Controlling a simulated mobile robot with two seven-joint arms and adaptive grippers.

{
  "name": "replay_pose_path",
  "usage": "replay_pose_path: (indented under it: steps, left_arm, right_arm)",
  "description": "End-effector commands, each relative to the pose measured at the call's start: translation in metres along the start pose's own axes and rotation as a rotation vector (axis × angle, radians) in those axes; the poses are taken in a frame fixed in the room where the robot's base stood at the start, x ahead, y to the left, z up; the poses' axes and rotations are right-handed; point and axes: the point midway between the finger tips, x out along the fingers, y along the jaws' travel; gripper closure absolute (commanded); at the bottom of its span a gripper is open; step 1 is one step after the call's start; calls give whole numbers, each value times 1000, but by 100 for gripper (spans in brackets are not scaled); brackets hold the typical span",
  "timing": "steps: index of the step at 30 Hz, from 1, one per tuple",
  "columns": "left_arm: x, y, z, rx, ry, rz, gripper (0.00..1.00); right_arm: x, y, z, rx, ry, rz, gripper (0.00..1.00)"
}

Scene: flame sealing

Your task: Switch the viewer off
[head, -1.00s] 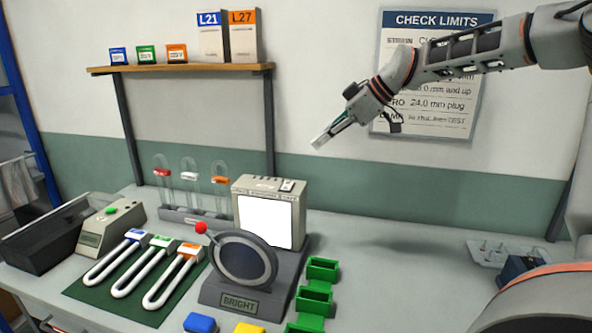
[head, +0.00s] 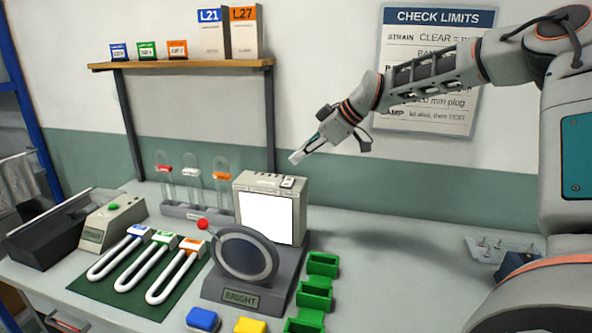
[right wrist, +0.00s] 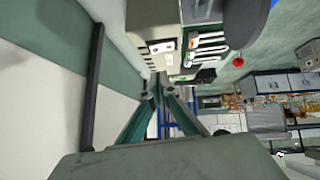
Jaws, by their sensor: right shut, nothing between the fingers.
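The viewer (head: 267,217) is a beige box with a bright white, lit screen, standing upright at the back of the bench. A white rocker switch (head: 288,183) sits on its top near the right end. The switch also shows in the right wrist view (right wrist: 161,47), on the viewer's beige top (right wrist: 145,22). My right gripper (head: 296,158) is shut and empty, its tips above the switch and apart from it. The right wrist view shows its fingers (right wrist: 158,88) meeting near the viewer. My left gripper is in neither view.

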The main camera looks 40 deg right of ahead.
Motion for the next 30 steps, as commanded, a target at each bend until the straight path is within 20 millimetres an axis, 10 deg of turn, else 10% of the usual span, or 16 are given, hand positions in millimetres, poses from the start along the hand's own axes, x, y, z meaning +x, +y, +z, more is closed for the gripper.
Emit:
replay_pose_path:
  steps: [10, 30]
  left_arm:
    - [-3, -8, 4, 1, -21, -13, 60]
    - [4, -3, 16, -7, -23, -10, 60]
  right_arm:
    - [36, 0, 23, 2, 0, -1, 100]
    - [48, 2, 35, -1, 0, 3, 100]
